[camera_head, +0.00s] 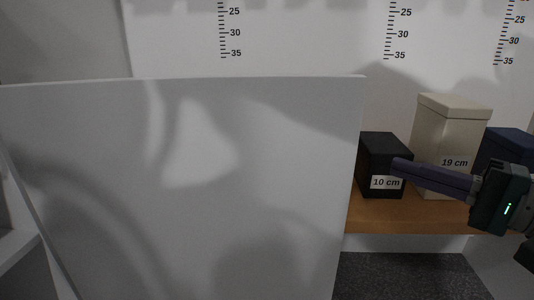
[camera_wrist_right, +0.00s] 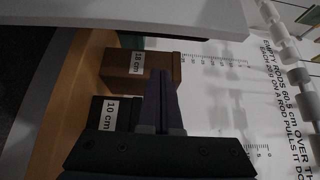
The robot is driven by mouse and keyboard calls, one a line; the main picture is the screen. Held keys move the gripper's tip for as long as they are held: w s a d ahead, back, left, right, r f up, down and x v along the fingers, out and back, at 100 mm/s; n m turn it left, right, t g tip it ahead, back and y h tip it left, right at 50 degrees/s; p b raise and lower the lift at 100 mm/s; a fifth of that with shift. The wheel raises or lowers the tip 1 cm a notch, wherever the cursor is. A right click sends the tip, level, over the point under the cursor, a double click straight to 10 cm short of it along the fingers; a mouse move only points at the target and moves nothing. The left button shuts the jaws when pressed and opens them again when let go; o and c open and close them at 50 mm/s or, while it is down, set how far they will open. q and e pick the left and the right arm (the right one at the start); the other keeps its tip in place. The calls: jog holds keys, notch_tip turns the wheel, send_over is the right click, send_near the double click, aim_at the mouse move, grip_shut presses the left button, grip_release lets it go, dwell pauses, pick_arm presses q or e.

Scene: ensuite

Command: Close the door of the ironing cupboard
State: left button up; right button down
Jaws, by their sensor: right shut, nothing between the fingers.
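The cupboard door is a large plain white panel (camera_head: 180,190) that fills the left and middle of the head view. A pale panel, probably the same door, crosses the top of the right wrist view (camera_wrist_right: 130,10). My right gripper (camera_head: 397,164) reaches in from the right with its fingers pointing left towards the door's edge. Its fingers (camera_wrist_right: 162,75) are together and empty. A gap shows between fingertips and door edge in the head view. My left gripper is not in view.
A wooden shelf (camera_head: 400,217) carries a black box (camera_head: 380,153) labelled 10 cm, a tall cream box (camera_head: 445,120) labelled 19 cm and a dark blue box (camera_head: 510,142). The back wall has printed scales. White rods (camera_wrist_right: 283,42) show in the wrist view.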

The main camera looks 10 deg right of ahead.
aim_at(353, 158)
jog(key=b+x, duration=0.5)
jog(key=x, duration=0.4)
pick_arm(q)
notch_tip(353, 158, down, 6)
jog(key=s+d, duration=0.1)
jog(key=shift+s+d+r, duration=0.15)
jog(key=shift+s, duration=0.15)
pick_arm(e)
jog(key=s, duration=0.4)
jog(key=shift+s+a+f, duration=0.2)
jog(key=shift+a+f, duration=0.05)
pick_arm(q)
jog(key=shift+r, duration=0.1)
